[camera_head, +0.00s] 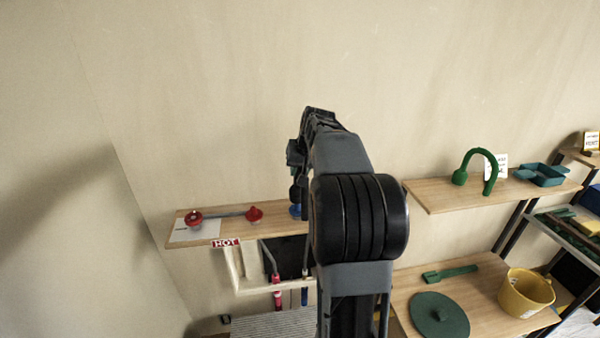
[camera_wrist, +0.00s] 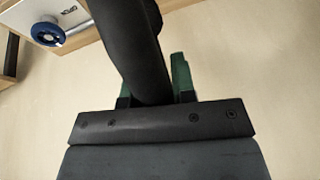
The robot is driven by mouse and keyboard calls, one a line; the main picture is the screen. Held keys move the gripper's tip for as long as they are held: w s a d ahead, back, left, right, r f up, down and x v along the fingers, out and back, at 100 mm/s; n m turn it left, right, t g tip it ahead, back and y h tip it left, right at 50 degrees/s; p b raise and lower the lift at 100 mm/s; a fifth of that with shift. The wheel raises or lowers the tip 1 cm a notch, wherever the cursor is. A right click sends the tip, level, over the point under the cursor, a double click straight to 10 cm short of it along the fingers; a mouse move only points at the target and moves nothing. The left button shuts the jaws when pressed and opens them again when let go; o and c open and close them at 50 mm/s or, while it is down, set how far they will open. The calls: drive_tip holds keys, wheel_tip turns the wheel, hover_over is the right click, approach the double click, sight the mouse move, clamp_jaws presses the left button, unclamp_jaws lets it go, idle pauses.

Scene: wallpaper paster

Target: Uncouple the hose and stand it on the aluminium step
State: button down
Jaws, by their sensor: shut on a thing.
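My gripper (camera_wrist: 152,88) is shut on a thick black hose (camera_wrist: 130,40), with a green finger on each side of it. In the wrist view the hose runs up and out of the top edge, so its far end and any coupling are hidden. In the head view my gripper (camera_head: 297,155) is in front of the wall, above the right part of the left shelf, partly hidden by my arm. A grey ribbed surface (camera_head: 270,324), possibly the aluminium step, shows at the bottom below that shelf.
A blue handwheel (camera_wrist: 47,33) is left of the hose; it also shows in the head view (camera_head: 295,211). A green hooked pipe (camera_head: 478,163) and yellow bucket (camera_head: 526,292) are right.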

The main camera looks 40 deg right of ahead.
drive_tip(key=shift+r, duration=0.3)
drive_tip(key=shift+r, duration=1.8)
